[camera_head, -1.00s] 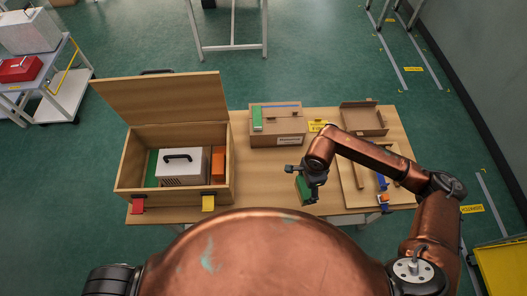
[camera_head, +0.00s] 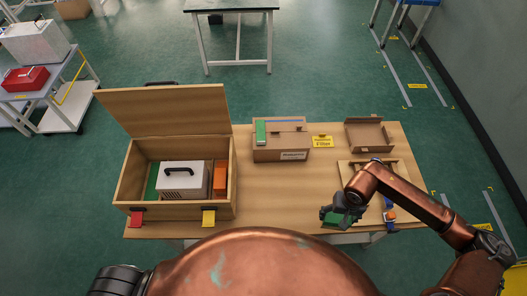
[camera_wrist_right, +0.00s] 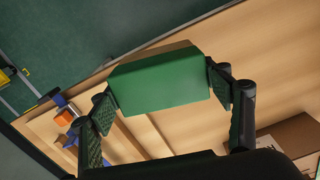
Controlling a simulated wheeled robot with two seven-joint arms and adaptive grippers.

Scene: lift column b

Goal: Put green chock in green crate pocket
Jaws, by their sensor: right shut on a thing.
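The green chock (camera_head: 338,220) is in my right gripper (camera_head: 341,214), over the front of the table, right of its middle. In the right wrist view the chock (camera_wrist_right: 160,82) is a green block clamped between the two pads of the right gripper (camera_wrist_right: 160,98). The wooden crate (camera_head: 127,190) stands open at the left of the table. Inside it a green-lined pocket (camera_head: 152,181) shows at the left, a white case (camera_head: 183,183) with a black handle in the middle, and an orange part (camera_head: 220,178) at the right. My left gripper is not visible.
A cardboard box (camera_head: 281,145) with a green patch on top stands at the table's back middle. An open cardboard tray (camera_head: 369,135) and a wooden frame (camera_head: 351,171) are at the right. The crate's lid (camera_head: 165,112) stands raised behind it. Bare table lies between crate and gripper.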

